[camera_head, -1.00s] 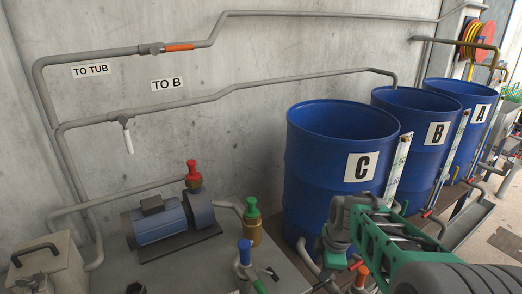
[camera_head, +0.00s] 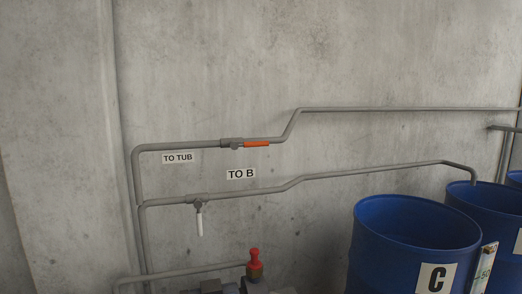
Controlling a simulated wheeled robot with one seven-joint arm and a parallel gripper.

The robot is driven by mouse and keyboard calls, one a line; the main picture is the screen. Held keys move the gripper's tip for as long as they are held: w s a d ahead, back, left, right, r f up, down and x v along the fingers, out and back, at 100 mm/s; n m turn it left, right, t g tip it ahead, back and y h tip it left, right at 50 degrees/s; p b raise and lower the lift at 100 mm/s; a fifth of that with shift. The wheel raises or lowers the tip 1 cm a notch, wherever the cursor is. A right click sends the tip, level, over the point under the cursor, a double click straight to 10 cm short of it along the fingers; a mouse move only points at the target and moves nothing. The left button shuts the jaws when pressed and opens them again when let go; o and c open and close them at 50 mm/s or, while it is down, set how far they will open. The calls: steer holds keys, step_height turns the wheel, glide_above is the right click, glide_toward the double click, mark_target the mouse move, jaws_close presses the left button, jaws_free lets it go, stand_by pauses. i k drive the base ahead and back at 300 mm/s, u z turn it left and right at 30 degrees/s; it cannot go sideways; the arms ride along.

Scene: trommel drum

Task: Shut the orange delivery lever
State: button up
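The orange delivery lever (camera_head: 256,144) sits on the upper grey pipe on the wall, right of the "TO TUB" label (camera_head: 178,158). Its handle lies along the pipe, pointing right from its valve body (camera_head: 231,143). On the lower pipe, by the "TO B" label (camera_head: 241,174), a white lever (camera_head: 199,223) hangs straight down, across its pipe. My gripper is out of view now.
Blue drum C (camera_head: 405,238) stands at the lower right with another blue drum (camera_head: 492,211) behind it. A red-topped fitting (camera_head: 254,262) rises at the bottom edge.

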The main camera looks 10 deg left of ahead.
mark_target(256, 144)
steer(key=u, duration=0.45)
steer(key=k, duration=1.1)
steer(key=z, duration=0.5)
steer(key=i, duration=0.9)
steer(key=u, duration=0.65)
steer(key=i, duration=0.65)
steer(key=u, duration=0.7)
